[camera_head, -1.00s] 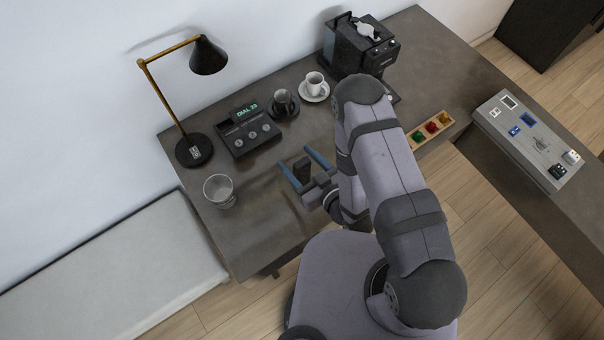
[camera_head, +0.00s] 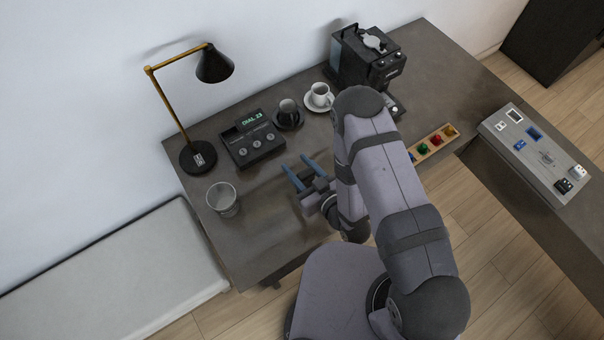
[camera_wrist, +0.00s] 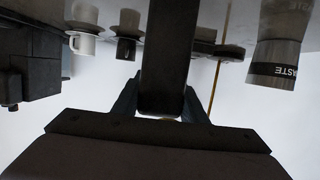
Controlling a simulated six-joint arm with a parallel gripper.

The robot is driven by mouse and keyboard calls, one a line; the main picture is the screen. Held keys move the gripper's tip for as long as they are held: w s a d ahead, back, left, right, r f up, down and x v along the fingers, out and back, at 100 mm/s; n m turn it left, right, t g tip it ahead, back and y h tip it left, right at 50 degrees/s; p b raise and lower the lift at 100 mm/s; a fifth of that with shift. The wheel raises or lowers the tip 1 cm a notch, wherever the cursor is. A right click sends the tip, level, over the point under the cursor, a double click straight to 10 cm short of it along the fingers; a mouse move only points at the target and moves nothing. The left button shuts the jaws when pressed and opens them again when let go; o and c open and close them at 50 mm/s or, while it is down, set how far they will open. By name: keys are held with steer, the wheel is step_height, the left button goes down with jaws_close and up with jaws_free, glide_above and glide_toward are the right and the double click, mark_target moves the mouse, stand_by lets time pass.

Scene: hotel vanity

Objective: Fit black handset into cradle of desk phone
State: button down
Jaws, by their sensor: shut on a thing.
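The black desk phone (camera_head: 254,140) sits on the vanity in the head view, with a green lit "DIAL 23" display and several round knobs on its sloped face. My gripper (camera_head: 298,172) is in front of and to the right of the phone, apart from it. In the wrist view, my gripper (camera_wrist: 160,100) is shut on the black handset (camera_wrist: 168,50), a dark bar running up between the fingers. In the head view the handset can hardly be told apart between the blue fingers.
A dark cup (camera_head: 289,114) and a white cup (camera_head: 321,94) on saucers stand right of the phone, before a coffee machine (camera_head: 368,60). A lamp (camera_head: 198,156) stands to its left. A bin (camera_wrist: 282,50) shows in the wrist view.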

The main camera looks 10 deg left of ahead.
steer(key=shift+r, duration=0.2)
step_height(320, 180, up, 10)
steer(key=shift+f, duration=0.2)
stand_by(0.5)
